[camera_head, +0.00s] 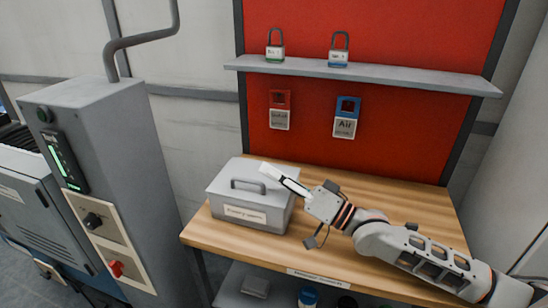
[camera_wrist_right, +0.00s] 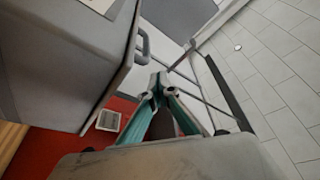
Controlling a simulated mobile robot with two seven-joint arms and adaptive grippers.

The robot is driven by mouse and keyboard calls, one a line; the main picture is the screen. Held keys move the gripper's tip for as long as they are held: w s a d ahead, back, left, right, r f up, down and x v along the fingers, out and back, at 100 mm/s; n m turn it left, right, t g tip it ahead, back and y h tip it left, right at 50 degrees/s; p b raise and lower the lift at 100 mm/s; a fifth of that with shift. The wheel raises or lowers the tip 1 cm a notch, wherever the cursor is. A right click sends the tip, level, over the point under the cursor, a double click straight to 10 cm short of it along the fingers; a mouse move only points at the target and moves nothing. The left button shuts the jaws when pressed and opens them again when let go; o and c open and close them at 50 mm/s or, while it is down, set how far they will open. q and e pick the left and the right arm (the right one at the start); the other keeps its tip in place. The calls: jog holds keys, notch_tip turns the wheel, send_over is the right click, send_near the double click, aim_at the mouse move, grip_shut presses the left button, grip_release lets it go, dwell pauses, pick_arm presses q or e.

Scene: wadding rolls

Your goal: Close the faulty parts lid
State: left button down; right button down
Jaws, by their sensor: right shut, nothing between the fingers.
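A grey metal box (camera_head: 240,215) with a label on its front stands at the left end of the wooden workbench. Its grey lid (camera_head: 225,178), with a bar handle (camera_head: 248,186), lies over the top and looks down; I cannot tell whether it is fully seated. The label is too blurred to read surely. My right gripper (camera_head: 267,171) is shut and empty, its fingertips at the right part of the lid; contact cannot be told. In the right wrist view, the gripper (camera_wrist_right: 160,78) is beside the box (camera_wrist_right: 65,65) and its handle (camera_wrist_right: 143,46). My left gripper is not in view.
The workbench (camera_head: 400,187) is bare behind my right arm. Two padlocks (camera_head: 275,52) (camera_head: 338,56) stand on a shelf (camera_head: 370,76) above, with two tags (camera_head: 280,115) (camera_head: 345,122) hanging below. A grey control cabinet (camera_head: 105,150) stands close left of the bench.

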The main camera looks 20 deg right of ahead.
aim_at(270, 196)
jog(key=shift+s+a+f, duration=0.15)
jog(key=shift+s+f, duration=0.05)
jog(key=shift+f, duration=0.4)
jog(key=shift+s+a+f, duration=0.1)
jog(key=shift+s+f, duration=0.1)
jog(key=shift+f, duration=0.35)
jog(key=shift+f, duration=0.2)
jog(key=shift+s, duration=0.1)
